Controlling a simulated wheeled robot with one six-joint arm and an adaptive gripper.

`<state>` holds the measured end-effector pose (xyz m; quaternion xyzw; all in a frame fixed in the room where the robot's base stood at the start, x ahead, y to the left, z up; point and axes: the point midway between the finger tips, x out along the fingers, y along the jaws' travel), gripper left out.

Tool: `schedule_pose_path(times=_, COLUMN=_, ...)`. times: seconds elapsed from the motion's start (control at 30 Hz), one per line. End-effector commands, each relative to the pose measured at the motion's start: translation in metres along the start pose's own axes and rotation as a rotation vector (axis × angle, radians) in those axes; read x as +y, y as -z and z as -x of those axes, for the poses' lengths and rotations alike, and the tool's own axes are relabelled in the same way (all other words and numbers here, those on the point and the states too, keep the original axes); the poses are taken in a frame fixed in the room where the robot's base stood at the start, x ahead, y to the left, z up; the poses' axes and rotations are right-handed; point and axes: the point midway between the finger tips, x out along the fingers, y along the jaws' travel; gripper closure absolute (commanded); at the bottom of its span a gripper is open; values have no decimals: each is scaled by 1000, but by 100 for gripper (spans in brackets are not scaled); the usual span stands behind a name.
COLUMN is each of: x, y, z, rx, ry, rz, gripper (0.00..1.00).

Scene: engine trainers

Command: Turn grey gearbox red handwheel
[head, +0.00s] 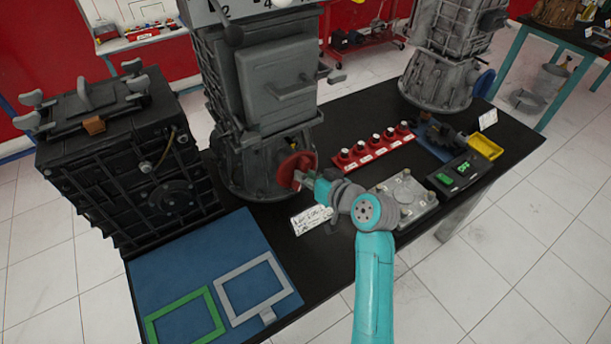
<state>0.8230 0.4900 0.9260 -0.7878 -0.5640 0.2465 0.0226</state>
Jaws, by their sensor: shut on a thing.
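The grey gearbox (223,90) stands upright on the black table, left of the middle in the head view. Its red handwheel (291,166) is low on its right side, facing my arm. My gripper (301,178) is at the near face of the handwheel and is shut on it. The fingers overlap the wheel's lower right part, so the exact hold is hard to see. My teal arm reaches up from the bottom of the view.
A black gearbox (128,165) stands at left. A blue mat (180,258) holds green and grey frames. A red strip (373,151) with several knobs, a grey plate (403,200) and a yellow tray (484,147) lie right. Another grey gearbox (437,75) stands at the back.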

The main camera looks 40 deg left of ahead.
Motion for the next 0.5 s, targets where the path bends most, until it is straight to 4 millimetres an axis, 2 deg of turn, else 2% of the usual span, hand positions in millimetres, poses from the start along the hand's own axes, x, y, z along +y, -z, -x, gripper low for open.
schedule_pose_path(times=0.2, x=2, y=-1, z=0, rx=-3, ry=40, rz=-99, gripper=100)
schedule_pose_path(times=0.5, x=3, y=-2, z=0, rx=-3, ry=63, rz=-156, gripper=100)
